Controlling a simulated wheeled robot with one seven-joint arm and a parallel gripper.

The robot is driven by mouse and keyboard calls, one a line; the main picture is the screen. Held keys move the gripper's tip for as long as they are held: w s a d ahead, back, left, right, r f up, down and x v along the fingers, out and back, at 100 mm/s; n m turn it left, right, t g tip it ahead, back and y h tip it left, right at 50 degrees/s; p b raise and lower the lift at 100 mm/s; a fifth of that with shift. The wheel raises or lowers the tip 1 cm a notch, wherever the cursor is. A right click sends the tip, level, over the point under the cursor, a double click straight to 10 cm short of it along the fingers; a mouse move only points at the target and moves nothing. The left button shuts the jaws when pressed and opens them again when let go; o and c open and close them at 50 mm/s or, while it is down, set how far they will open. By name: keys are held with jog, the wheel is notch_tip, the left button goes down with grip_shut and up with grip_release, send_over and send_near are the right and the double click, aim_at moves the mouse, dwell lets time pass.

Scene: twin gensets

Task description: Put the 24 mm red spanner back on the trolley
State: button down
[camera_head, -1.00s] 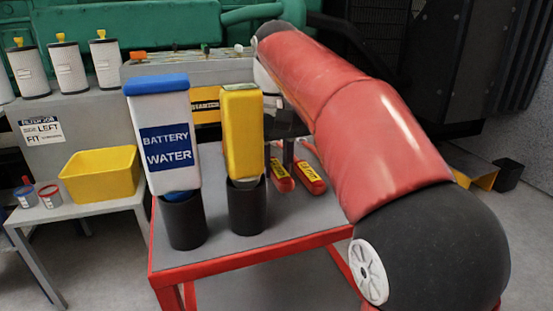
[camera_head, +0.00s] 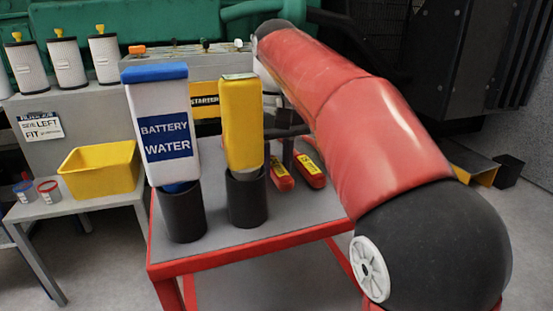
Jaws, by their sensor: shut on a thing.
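The trolley (camera_head: 275,235) has a grey top and a red frame. Two red pieces with yellow labels show on its back right, the left one (camera_head: 281,180) partly behind the yellow bottle and the right one (camera_head: 311,171) beside my arm. They look like spanner handles; their sizes cannot be read. My gripper (camera_head: 287,153) shows only as dark parts between the yellow bottle and my red arm, just above these pieces. It is shut on a red spanner, but its fingertips are mostly hidden and I cannot tell which piece it holds.
A battery water bottle (camera_head: 160,115) and a yellow bottle (camera_head: 240,120) stand in black cups (camera_head: 182,215) (camera_head: 246,200) at the trolley's front left. A side bench with a yellow bin (camera_head: 98,170) is at left. Filters (camera_head: 67,63) and a green engine are behind. The trolley's front right top is bare.

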jog(key=shift+f, duration=0.15)
jog(key=c, duration=1.1)
grip_release()
jog(key=shift+o, duration=0.2)
jog(key=shift+f, duration=0.1)
notch_tip(320, 180, up, 5)
jog(key=p, duration=0.5)
jog(key=shift+r, duration=1.05)
